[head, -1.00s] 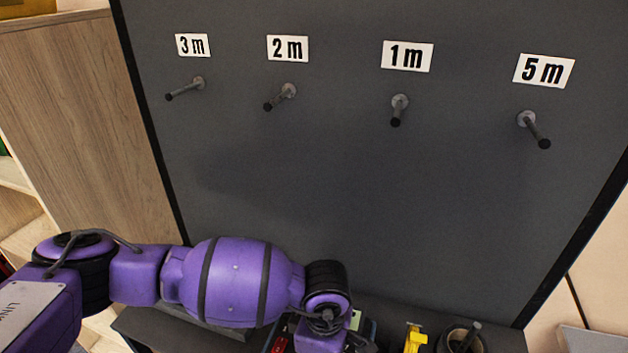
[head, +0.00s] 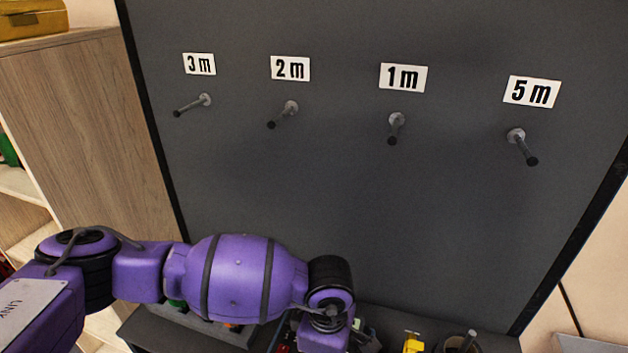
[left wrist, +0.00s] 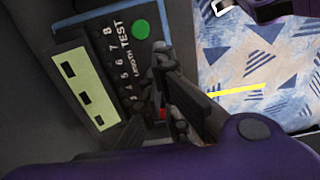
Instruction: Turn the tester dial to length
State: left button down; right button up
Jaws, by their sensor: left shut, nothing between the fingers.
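The tester (left wrist: 95,70) shows in the left wrist view as a dark panel with a pale display strip, the words TEST and LENGTH, printed numbers and a green round button (left wrist: 141,29). My left gripper (left wrist: 162,72) is shut and empty, its fingers over the panel beside the lettering. I cannot make out the dial; the fingers cover part of the panel. Whether the fingers touch the panel is unclear. In the head view my left arm comes in from the left, its end cut off at the bottom edge. My right gripper is not in view.
A dark board (head: 330,200) with pegs labelled 3 m, 2 m, 1 m and 5 m stands behind the arm. A yellow item (head: 413,343) and a dark cup (head: 458,344) stand at the bottom. Patterned fabric (left wrist: 255,75) lies beside the tester.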

pick_arm(q)
notch_tip(320, 180, up, 2)
jog(key=shift+r+p, duration=0.25)
jog(key=shift+p, duration=0.15)
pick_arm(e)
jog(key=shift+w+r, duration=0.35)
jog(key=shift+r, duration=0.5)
